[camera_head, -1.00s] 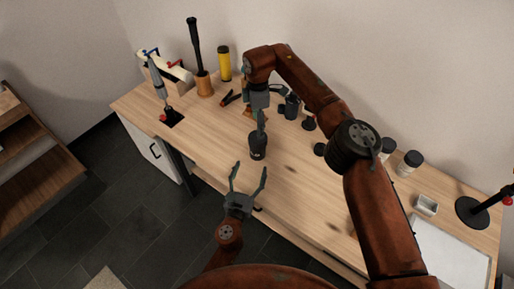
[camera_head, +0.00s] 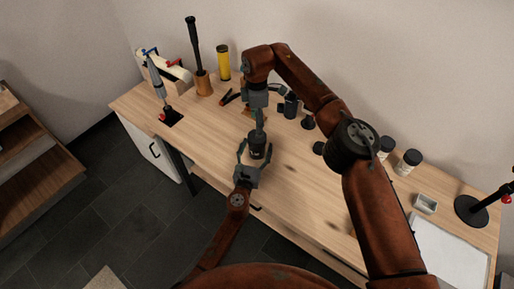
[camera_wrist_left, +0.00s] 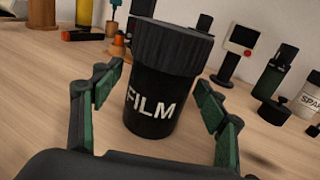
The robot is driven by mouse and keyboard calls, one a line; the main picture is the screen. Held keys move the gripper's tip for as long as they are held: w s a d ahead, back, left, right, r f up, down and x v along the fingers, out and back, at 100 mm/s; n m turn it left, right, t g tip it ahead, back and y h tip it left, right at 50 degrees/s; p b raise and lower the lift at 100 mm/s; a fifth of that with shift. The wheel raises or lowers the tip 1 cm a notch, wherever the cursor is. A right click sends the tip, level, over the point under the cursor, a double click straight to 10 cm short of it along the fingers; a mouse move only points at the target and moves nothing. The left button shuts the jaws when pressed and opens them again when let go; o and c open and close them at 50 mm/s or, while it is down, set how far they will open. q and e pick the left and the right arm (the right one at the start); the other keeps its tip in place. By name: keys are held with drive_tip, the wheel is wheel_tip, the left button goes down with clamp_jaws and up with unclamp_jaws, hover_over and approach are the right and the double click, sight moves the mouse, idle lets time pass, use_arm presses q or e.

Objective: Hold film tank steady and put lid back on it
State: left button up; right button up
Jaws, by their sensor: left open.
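The film tank (camera_head: 257,152) is a black upright cylinder on the wooden table, with white "FILM" lettering in the left wrist view (camera_wrist_left: 152,108). A wider, ribbed black lid (camera_wrist_left: 172,45) sits at its top there; I cannot tell whether it is seated. My left gripper (camera_head: 255,149) is open, with a finger on each side of the tank. In the left wrist view its fingers (camera_wrist_left: 158,85) flank the tank, with a visible gap on the right. My right gripper (camera_head: 260,128) points down directly above the tank; its finger opening is unclear.
Behind stand a black-handled tool in a wooden holder (camera_head: 204,84), a yellow cylinder (camera_head: 223,64) and several dark containers. The table right of the tank is mostly clear.

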use_arm(q)
drive_tip(key=shift+w+d, duration=0.1)
drive_tip(key=shift+w, duration=0.35)
drive_tip(key=shift+c, duration=0.5)
clamp_jaws()
use_arm(e)
drive_tip(key=shift+o, duration=0.3)
drive_tip(key=o, duration=0.5)
drive_tip(key=shift+r, duration=0.1)
wheel_tip(320, 180, up, 12)
drive_tip(key=shift+f, duration=0.1)
